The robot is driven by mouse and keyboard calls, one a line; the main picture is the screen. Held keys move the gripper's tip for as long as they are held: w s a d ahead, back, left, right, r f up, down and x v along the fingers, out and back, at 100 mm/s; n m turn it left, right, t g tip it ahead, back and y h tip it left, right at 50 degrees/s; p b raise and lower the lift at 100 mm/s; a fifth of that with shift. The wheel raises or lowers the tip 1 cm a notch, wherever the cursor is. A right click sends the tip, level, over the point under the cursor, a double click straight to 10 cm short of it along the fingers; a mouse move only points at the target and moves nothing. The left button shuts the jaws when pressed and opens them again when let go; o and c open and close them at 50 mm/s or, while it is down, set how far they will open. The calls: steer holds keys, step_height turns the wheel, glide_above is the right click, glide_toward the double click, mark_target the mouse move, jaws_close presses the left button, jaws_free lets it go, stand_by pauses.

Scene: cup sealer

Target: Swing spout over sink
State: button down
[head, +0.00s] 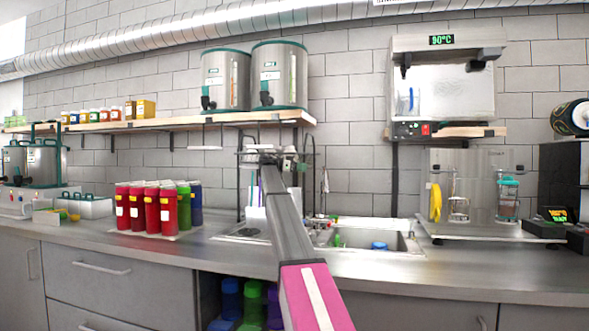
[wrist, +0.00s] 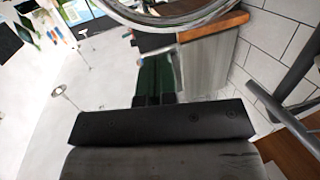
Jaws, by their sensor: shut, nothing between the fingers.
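The sink (head: 412,243) is set in the steel counter, with a green item and a blue item in its basin. A thin chrome faucet with its spout (head: 325,182) stands behind the sink, just right of my arm; the spout's exact direction is too small to tell. My gripper (head: 288,157) is at the end of my outstretched arm, in front of the wire rack and up and left of the spout. It appears apart from the spout. In the wrist view, the gripper's dark fingers (wrist: 154,99) are together with nothing between them. The spout cannot be made out there.
A wire rack (head: 240,180) stands behind my arm, under the wooden shelf (head: 225,118) with two steel dispensers (head: 226,80). Red, green and blue bottles (head: 152,208) stand left on the counter. A clear-sided machine (head: 470,190) stands right of the sink.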

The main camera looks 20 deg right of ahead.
mark_target(323, 169)
steer(key=x, duration=0.7)
stand_by(0.3)
steer(key=shift+s+d+n+t+h, duration=0.3)
steer(key=shift+s+d+n+t, duration=0.45)
steer(key=shift+t, duration=0.45)
steer(key=d+n+t+y, duration=0.1)
steer(key=d+n+t, duration=0.5)
steer(key=d+t, duration=0.3)
steer(key=shift+s, duration=0.15)
steer(key=shift+r+n, duration=0.1)
steer(key=shift+n, duration=0.15)
steer(key=shift+s, duration=0.1)
